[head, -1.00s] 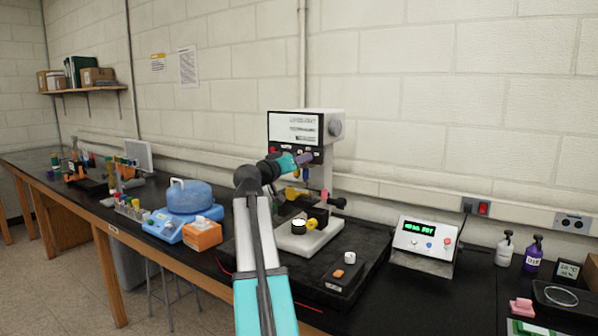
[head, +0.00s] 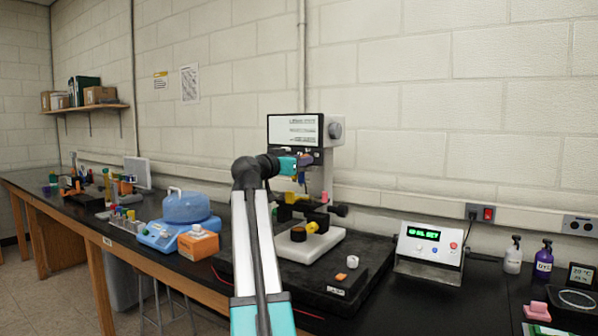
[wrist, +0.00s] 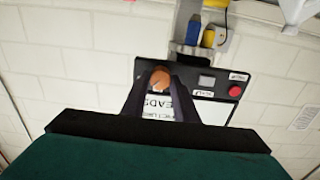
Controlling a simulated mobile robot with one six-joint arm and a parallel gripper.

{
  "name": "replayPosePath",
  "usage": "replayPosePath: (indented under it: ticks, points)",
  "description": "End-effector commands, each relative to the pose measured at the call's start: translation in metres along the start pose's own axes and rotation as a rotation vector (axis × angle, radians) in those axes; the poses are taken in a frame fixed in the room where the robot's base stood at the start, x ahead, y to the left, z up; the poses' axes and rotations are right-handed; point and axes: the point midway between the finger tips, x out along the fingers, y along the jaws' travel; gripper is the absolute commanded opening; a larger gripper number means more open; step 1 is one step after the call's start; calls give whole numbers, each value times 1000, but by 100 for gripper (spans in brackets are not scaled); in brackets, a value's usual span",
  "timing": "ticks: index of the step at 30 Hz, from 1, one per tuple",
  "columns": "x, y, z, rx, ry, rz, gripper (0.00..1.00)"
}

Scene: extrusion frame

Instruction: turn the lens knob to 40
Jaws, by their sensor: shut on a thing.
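A round orange-brown knob (wrist: 160,78) sits on the dark front panel (wrist: 205,82) of the instrument in the wrist view. My gripper (wrist: 158,88) is shut on this knob, with one dark finger on each side. A white label beside the knob is partly covered by the fingers, and no scale or pointer value is readable. The knob itself is hidden there.
A red button (wrist: 236,91) is right of the knob in the wrist view. Below the gripper stand a white stage block (head: 322,245) and yellow and black parts. A control box (head: 428,247) with a green display is to the right. A blue centrifuge-like device (head: 184,207) is left.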

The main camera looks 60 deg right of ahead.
Motion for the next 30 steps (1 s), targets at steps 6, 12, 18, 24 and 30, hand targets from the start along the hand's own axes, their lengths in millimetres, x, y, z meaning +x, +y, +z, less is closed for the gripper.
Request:
replayPosePath:
  ticks: [6, 12, 18, 24, 30]
  points:
    - [2, -1, 0, 107, 9, -2, 4]
    - [2, -1, -1, 205, 9, -3, 4]
    - [1, 0, -2, 279, 9, -4, 4]
    - [1, 0, -3, 319, 8, -3, 4]
    - [1, 0, -4, 331, 7, -3, 4]
